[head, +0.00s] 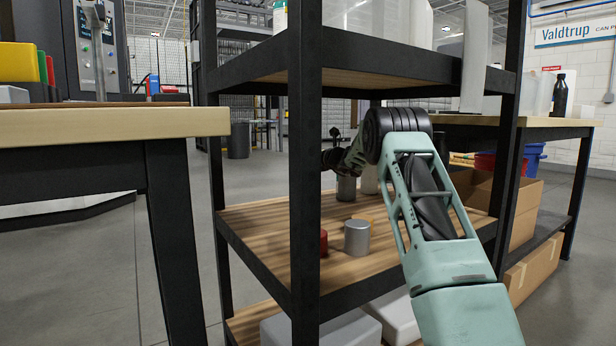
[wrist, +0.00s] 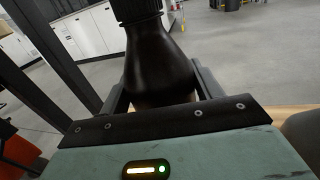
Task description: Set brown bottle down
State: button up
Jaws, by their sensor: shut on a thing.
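The brown bottle (wrist: 160,62) fills the upper middle of the wrist view, its dark cap toward the top edge. My gripper (wrist: 160,97) is shut on the bottle's body, with a finger on each side. The bottle's lower part is hidden behind the gripper's front edge. In the head view my arm reaches over the middle wooden shelf (head: 262,230) of a black rack. Its far end is small and dark there, and I cannot clearly tell the bottle from the gripper.
A grey can (head: 357,238) and a red can (head: 323,242) stand on the middle shelf, with more cans farther back. Black rack posts (head: 305,150) stand close to my arm. The shelf's left front is bare. Another dark bottle (head: 559,96) stands on the right table.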

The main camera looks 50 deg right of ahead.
jog(key=shift+f+b, duration=1.15)
jog(key=shift+f, duration=1.05)
jog(key=o, duration=1.5)
jog(key=shift+f, duration=0.15)
jog(key=shift+c, duration=0.2)
jog(key=shift+s+r, duration=0.15)
jog(key=shift+r, duration=0.05)
jog(key=s+p, duration=0.3)
jog(key=s, duration=0.8)
jog(key=shift+s+a, duration=0.25)
jog(key=shift+s, duration=0.15)
